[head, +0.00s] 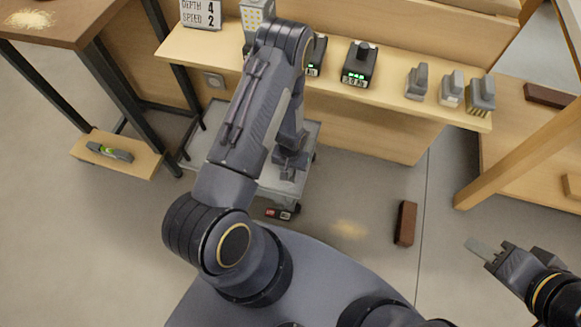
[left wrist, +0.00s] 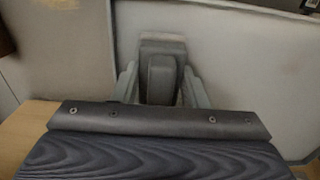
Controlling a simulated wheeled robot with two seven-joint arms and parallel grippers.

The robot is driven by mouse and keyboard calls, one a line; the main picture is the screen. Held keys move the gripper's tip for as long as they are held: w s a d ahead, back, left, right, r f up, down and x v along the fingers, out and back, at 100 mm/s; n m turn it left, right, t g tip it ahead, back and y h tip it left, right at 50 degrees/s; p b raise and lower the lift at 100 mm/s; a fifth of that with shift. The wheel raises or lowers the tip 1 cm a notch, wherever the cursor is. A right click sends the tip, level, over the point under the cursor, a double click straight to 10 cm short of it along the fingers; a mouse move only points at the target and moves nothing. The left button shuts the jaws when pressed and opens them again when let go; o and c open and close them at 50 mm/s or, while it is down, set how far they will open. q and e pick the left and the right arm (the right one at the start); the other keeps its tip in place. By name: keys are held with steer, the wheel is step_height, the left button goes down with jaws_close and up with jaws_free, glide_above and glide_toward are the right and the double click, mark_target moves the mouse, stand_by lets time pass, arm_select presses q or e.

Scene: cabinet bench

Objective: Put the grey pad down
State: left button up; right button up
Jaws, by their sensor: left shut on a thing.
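My left gripper (head: 288,172) is low over the grey cart (head: 300,188) and is shut on a grey pad. In the left wrist view the grey pad (left wrist: 162,78) sits upright between the two fingers, with a darker block on its face. In the head view the gripper and arm hide most of the pad, and I cannot tell whether it touches the cart top. My right gripper (head: 482,249) is at the lower right, over the floor, away from the pad. Its fingers show nearly edge-on, so their opening is unclear.
A wooden shelf (head: 210,48) runs behind the cart. It holds black chargers (head: 359,64) and several grey blocks (head: 417,82) at its right. A brown block (head: 405,223) and a red-and-black item (head: 279,213) are low down near my base. A green-and-grey tool (head: 109,151) lies on a low board at left.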

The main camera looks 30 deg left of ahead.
arm_select(q)
steer(key=shift+f, duration=0.15)
steer(key=o, duration=1)
